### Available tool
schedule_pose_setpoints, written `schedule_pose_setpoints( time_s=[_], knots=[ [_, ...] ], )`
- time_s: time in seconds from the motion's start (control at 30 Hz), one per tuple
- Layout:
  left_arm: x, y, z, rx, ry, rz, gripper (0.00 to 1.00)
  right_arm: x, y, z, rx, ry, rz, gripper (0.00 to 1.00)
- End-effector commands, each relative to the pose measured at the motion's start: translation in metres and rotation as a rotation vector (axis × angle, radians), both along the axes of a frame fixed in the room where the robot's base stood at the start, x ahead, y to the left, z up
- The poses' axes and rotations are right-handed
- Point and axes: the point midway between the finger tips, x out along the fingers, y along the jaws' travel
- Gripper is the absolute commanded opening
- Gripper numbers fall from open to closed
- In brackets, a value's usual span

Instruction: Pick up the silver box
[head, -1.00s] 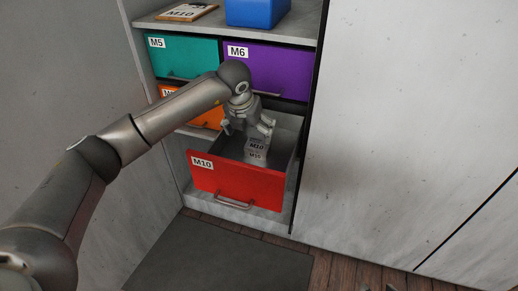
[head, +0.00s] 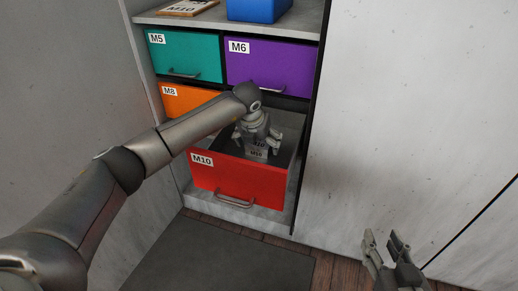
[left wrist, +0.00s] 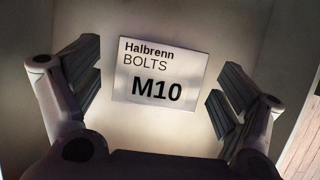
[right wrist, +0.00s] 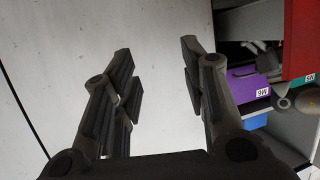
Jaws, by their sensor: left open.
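The silver box (head: 257,153), labelled M10, stands inside the open red drawer (head: 236,183). In the left wrist view its top label reads "Halbrenn BOLTS M10" (left wrist: 158,75). My left gripper (head: 256,142) is inside the drawer, right above the box and hiding part of it. In the left wrist view the open fingers (left wrist: 165,90) stand on both sides of the box, with gaps between; I cannot tell how far down they reach. My right gripper (head: 385,243) is open and empty at the lower right, away from the drawer.
Shut drawers surround it: teal M5 (head: 184,56), purple M6 (head: 268,68) and orange M8 (head: 187,101). A blue bin (head: 259,10) and a tag board (head: 188,7) lie on the shelf above. A pale wall panel (head: 410,110) stands right of the drawer.

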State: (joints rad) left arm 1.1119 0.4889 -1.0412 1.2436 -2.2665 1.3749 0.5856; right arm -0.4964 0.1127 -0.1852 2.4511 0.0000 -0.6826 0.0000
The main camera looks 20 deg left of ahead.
Motion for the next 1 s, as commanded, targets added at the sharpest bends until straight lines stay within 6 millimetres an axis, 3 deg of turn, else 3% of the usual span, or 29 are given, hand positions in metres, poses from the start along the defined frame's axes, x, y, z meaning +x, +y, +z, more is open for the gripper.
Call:
schedule_pose_setpoints(
  time_s=[0.43,0.9,1.0],
  knots=[
    [0.0033,0.0000,-0.0088,0.000,0.000,0.000,0.91,0.0050,0.0031,0.0123,0.017,-0.067,0.004,0.40],
    [0.0033,0.0000,-0.0087,0.000,0.000,0.000,0.31,0.0050,0.0028,0.0121,0.015,-0.066,0.003,0.40],
    [0.0038,-0.0002,-0.0074,-0.001,-0.002,0.000,0.31,0.0050,0.0027,0.0121,0.016,-0.066,0.003,0.40]
  ],
)
